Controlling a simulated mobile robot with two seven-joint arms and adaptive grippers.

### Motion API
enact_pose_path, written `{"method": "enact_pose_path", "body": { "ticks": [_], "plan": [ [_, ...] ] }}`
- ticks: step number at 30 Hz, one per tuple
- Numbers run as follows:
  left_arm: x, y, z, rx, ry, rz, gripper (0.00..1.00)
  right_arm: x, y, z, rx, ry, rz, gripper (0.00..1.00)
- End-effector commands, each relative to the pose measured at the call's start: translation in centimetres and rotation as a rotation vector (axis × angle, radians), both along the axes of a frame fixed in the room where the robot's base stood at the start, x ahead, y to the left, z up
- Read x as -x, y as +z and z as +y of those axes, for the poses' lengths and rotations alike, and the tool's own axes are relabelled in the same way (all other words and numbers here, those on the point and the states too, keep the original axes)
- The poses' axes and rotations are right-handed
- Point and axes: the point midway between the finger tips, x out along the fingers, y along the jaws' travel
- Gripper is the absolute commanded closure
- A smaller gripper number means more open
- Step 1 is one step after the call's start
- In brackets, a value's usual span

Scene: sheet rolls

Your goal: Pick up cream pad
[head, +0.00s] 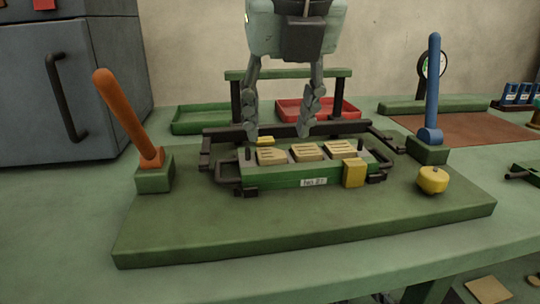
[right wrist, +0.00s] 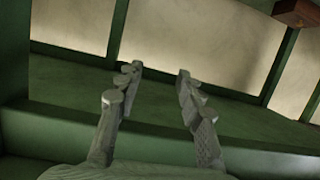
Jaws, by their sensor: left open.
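Three cream pads with dark lines, a left one (head: 271,156), a middle one (head: 307,152) and a right one (head: 340,148), lie in a row on the green holder (head: 285,178) labelled "No 21". I cannot tell which of them the task means. My left gripper (head: 279,133) points down over the holder with its two fingers wide apart. Its fingertips are near the back of the left and middle pads, with nothing between them. My right gripper (right wrist: 159,70) is open and empty in the right wrist view, away from the pads.
The holder stands on a green base board (head: 300,225). An orange lever (head: 123,118) stands left, a blue lever (head: 433,85) right. A yellow block (head: 354,173) and yellow knob (head: 433,180) are near the front. Green (head: 190,128) and red (head: 350,113) trays lie behind.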

Motion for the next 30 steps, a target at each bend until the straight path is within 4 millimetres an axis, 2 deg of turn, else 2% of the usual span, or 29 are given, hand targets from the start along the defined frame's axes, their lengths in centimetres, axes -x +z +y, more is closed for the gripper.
{"method": "enact_pose_path", "body": {
  "ticks": [7,12,15,22,23,30],
  "plan": [
    [-0.5,-1.5,0.2,0.001,-0.002,0.004,0.53,-0.1,0.6,0.4,-0.012,0.006,-0.027,0.62],
    [-1.6,-3.9,0.6,0.001,-0.002,0.005,0.53,-0.2,0.5,0.4,-0.013,0.006,-0.028,0.62],
    [-2.0,-5.0,0.7,0.002,-0.003,0.004,0.53,-0.3,1.4,0.9,-0.03,0.015,-0.069,0.62],
    [-2.2,-5.2,0.7,0.002,-0.004,0.004,0.53,-0.3,1.7,1.0,-0.034,0.017,-0.078,0.62],
    [-2.2,-5.2,0.7,0.002,-0.004,0.004,0.55,-0.3,1.6,1.0,-0.034,0.017,-0.078,0.62],
    [-2.1,-5.3,0.7,0.004,-0.004,0.005,0.85,-0.3,1.6,1.0,-0.034,0.017,-0.077,0.62]
  ]
}}
